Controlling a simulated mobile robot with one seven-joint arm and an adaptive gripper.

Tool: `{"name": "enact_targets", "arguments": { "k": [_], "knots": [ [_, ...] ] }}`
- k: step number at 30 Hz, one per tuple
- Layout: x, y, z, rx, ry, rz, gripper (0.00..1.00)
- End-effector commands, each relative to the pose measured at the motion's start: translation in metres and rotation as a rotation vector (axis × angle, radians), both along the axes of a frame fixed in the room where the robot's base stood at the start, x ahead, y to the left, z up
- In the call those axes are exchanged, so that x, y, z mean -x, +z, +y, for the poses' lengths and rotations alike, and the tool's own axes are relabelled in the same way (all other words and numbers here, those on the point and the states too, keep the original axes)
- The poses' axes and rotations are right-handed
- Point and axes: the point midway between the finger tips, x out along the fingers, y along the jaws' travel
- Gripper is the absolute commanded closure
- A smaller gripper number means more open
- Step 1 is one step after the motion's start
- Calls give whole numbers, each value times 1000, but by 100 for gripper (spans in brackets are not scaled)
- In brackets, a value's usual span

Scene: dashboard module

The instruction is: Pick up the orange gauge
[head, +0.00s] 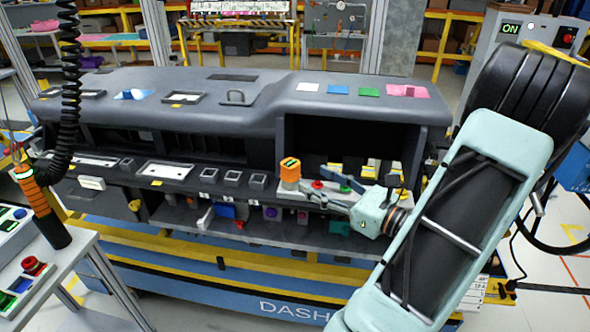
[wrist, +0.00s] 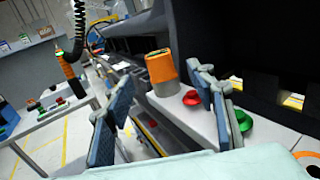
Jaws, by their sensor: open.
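The orange gauge (head: 290,170) has an orange upper body, a grey base and a dark face with green marks on top. It stands upright on a light shelf in the dashboard's open bay. It also shows in the wrist view (wrist: 161,66), ahead of the fingers and between them. My gripper (head: 319,182) is to the right of the gauge in the head view, with its fingers pointing towards it. In the wrist view my gripper (wrist: 152,98) has its two fingers spread wide, empty and apart from the gauge.
A red knob (wrist: 191,98) and a green knob (wrist: 243,121) stand on the shelf by the right finger. The dark dashboard (head: 215,115) rises behind and overhangs the bay. A side table (head: 70,245) with buttons and a coiled cable (head: 70,100) are at the left.

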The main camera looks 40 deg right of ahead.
Motion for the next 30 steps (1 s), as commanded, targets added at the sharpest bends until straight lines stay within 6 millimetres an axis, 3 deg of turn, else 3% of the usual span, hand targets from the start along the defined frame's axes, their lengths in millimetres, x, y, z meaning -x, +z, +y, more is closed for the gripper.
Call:
{"name": "enact_targets", "arguments": {
  "k": [3,11,19,29,30],
  "knots": [
    [-20,1,5,1,5,1,49],
    [-43,0,8,1,4,1,49],
    [-81,-2,15,3,4,0,49],
    [-89,-4,16,3,3,2,49],
    [-88,-4,16,3,3,2,53]
  ]
}}
